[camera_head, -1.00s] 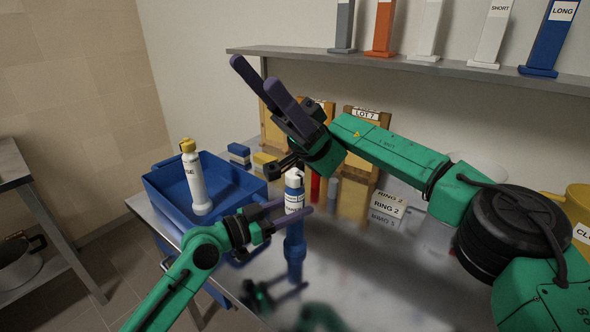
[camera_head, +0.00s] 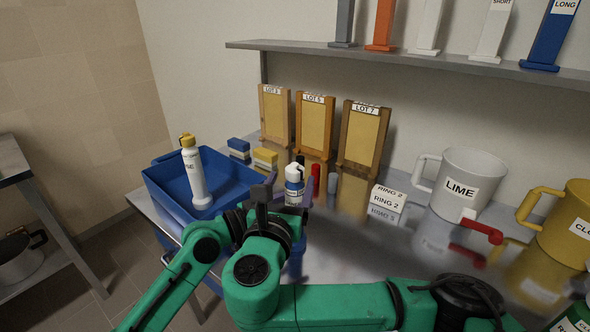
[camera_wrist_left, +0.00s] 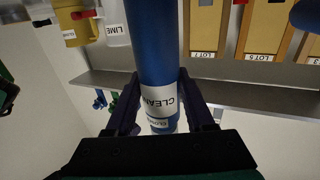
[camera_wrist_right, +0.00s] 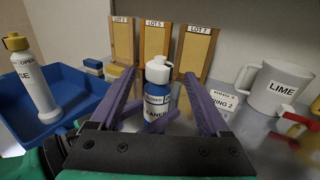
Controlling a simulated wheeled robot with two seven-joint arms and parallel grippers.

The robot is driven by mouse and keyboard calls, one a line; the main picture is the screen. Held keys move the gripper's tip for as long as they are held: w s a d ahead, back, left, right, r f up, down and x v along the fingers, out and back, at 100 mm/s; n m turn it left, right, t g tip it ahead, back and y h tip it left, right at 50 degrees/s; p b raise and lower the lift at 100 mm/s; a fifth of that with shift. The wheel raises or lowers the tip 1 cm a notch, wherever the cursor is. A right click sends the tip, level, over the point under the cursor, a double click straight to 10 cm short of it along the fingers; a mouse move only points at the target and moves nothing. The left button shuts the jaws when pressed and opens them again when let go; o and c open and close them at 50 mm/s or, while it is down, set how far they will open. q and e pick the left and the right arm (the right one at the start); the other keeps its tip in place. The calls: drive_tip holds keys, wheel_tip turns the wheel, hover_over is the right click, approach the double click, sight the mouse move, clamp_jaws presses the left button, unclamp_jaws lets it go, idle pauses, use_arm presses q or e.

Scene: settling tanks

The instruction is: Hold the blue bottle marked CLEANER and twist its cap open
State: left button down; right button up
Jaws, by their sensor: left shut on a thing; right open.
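The blue bottle (camera_head: 295,197) with a white CLEANER label stands upright in front of me; its white cap (camera_wrist_right: 158,70) shows in the right wrist view. In the left wrist view my left gripper (camera_wrist_left: 162,100) is shut on the bottle (camera_wrist_left: 150,40) around its labelled part. In the head view the left fingers are mostly hidden behind my right arm. My right gripper (camera_head: 288,188) is open, its purple fingers pointing toward the bottle. In the right wrist view the right fingers (camera_wrist_right: 160,80) spread either side of the bottle, apart from it.
A blue bin (camera_head: 165,198) holding a yellow-capped white bottle (camera_head: 194,175) is at left. Three LOT boards (camera_head: 315,122) stand behind. A RING 2 block (camera_head: 388,199), a white LIME jug (camera_head: 468,180) and a yellow jug (camera_head: 568,225) are at right. A shelf (camera_head: 400,58) runs above.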

sight(296, 175)
drive_tip(key=w, duration=0.2)
drive_tip(key=w+d, duration=0.1)
drive_tip(key=w, duration=0.2)
clamp_jaws()
drive_tip(key=shift+d+n+y, duration=0.1)
drive_tip(key=shift+n+y, duration=0.6)
drive_tip(key=shift+y, duration=0.4)
drive_tip(key=shift+n+y, duration=0.8)
drive_tip(key=shift+y, duration=0.4)
unclamp_jaws()
